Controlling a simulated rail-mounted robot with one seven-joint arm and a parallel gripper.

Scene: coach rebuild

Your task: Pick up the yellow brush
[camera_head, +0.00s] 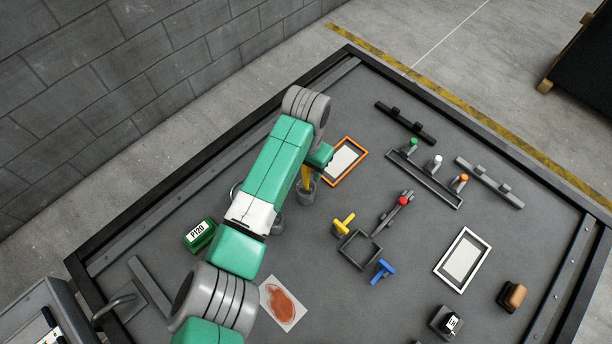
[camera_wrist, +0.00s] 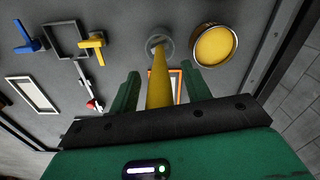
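The yellow brush (camera_head: 306,178) stands upright in a small grey cup (camera_head: 307,196). Only its yellow handle shows; its lower end is hidden in the cup. In the wrist view the handle (camera_wrist: 158,82) rises between the two green fingers of my gripper (camera_wrist: 160,72), with a gap on each side. The cup (camera_wrist: 167,46) lies beyond the fingertips. My gripper (camera_head: 320,157) is open at the handle; in the head view my arm hides much of it.
An orange-framed panel (camera_head: 361,155) lies close behind the cup. A round tin with yellow contents (camera_wrist: 215,46) stands beside the cup. A yellow T-shaped piece (camera_head: 343,223), an open grey frame (camera_head: 347,257) and a blue T-shaped piece (camera_head: 382,270) are to the right.

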